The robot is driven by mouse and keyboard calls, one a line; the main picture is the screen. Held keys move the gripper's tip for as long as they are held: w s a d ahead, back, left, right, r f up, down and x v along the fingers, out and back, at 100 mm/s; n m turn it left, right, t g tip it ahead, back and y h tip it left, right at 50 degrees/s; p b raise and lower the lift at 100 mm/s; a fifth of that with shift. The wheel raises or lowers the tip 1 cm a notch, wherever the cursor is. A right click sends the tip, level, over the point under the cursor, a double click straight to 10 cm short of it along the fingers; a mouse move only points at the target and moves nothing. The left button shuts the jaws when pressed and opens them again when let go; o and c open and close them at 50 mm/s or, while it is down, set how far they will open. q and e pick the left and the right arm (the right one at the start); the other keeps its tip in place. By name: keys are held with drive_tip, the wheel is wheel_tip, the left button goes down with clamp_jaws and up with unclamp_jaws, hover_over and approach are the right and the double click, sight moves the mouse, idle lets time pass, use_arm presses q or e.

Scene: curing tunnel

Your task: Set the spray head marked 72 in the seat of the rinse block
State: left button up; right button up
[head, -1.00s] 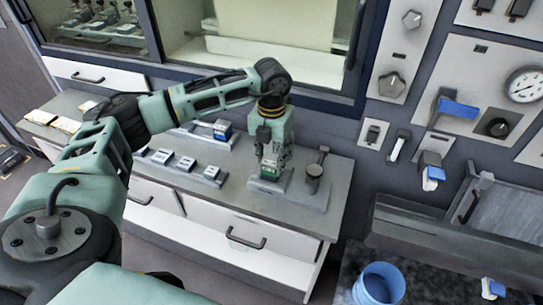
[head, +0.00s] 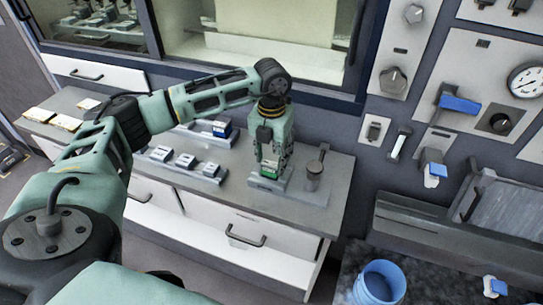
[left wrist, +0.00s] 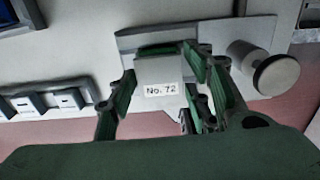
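The spray head marked 72 (left wrist: 160,78) is a pale block over a green part, its "No. 72" label facing the left wrist camera. It stands upright on the grey rinse block (head: 305,195), whose plate also shows in the left wrist view (left wrist: 225,32). The seat under it is hidden. My left gripper (head: 270,168) points down over the spray head. In the left wrist view its fingers (left wrist: 162,75) stand on both sides of the head, spread wider than it. My right gripper is not in view.
A round post (head: 313,175) stands on the block just right of the spray head. Several small grey seats (head: 185,161) line the counter to the left, near a blue-topped piece (head: 222,128). A blue bucket (head: 379,284) is at lower right.

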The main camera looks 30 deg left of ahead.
use_arm(q)
drive_tip(key=shift+o, duration=1.4)
